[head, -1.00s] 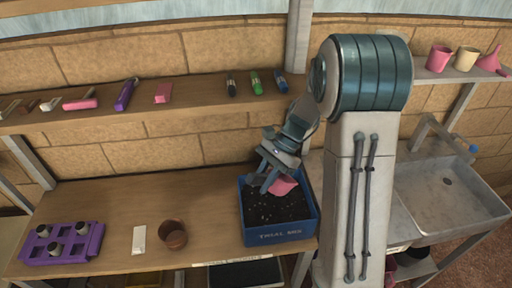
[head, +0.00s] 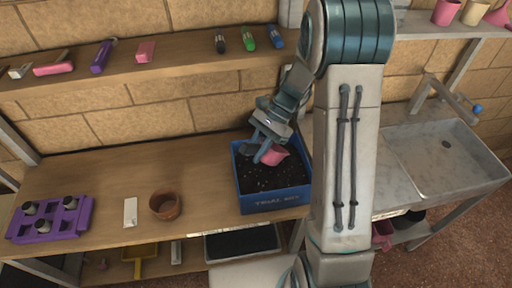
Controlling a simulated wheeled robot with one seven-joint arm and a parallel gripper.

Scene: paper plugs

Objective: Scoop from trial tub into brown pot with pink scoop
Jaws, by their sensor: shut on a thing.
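The blue trial tub (head: 271,204) stands on the bench right of centre, with dark soil mix (head: 268,177) inside. My gripper (head: 262,150) is over the tub, shut on the pink scoop (head: 275,155). The scoop's pink bowl shows just above the soil at the tub's back; its handle is hidden by the fingers. I cannot tell whether the scoop touches the soil or holds any. The brown pot (head: 165,206) stands upright on the bench left of the tub, apart from it.
A white label strip (head: 130,212) lies left of the pot. A purple tray (head: 50,219) with small paper plugs sits at the far left. A shelf (head: 180,55) with tools and markers runs above. A sink (head: 445,160) is at right. Bench between pot and tub is clear.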

